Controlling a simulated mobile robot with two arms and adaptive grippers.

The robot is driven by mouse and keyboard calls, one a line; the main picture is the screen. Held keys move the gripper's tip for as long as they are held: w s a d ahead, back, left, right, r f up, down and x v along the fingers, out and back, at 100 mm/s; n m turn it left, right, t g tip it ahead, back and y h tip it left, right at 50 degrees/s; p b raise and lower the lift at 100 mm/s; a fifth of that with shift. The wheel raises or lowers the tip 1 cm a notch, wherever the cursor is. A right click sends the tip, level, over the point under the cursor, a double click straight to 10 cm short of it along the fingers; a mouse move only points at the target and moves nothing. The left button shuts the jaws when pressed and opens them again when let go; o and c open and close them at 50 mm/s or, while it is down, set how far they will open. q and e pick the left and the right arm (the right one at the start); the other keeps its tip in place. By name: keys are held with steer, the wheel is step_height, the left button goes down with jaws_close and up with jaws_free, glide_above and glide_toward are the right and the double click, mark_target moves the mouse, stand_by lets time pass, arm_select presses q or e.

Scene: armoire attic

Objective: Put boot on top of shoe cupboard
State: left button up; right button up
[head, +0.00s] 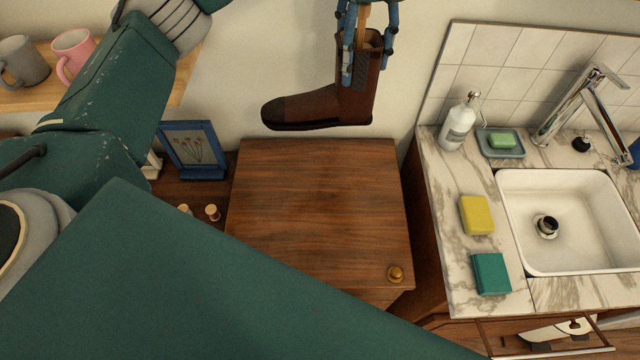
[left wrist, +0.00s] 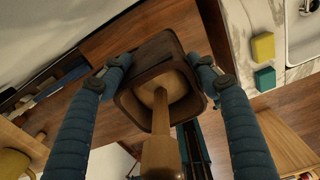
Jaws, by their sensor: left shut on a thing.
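The brown boot (head: 322,102) hangs upright in the air in the head view, its toe pointing left. My left gripper (head: 361,72) is shut on the boot's shaft near the top, with blue fingers on either side. In the left wrist view the gripper (left wrist: 160,75) straddles the boot's open top (left wrist: 154,50), and a light wooden piece stands inside it. The wooden shoe cupboard (head: 318,210) is below and in front of the boot. My right gripper is not seen.
A marble counter (head: 440,200) with a white sink (head: 565,262), soap bottle (head: 458,125) and sponges (head: 477,215) stands to the right. A blue picture frame (head: 194,150) stands left of the cupboard. A shelf with mugs (head: 72,50) is at upper left.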

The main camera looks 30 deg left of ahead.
mark_target(352, 113)
arm_select(q)
steer(key=shift+w+r, duration=0.15)
steer(key=shift+w, duration=0.05)
steer(key=shift+f+m, duration=0.2)
steer(key=shift+m, duration=0.1)
step_height(352, 113, down, 14)
steer(key=shift+f+p, duration=0.1)
steer(key=shift+p, duration=0.75)
steer(key=shift+f+p, duration=0.45)
steer(key=shift+f, duration=2.2)
steer(key=o, duration=1.9)
steer(key=shift+f, duration=0.1)
steer(key=shift+o, duration=0.2)
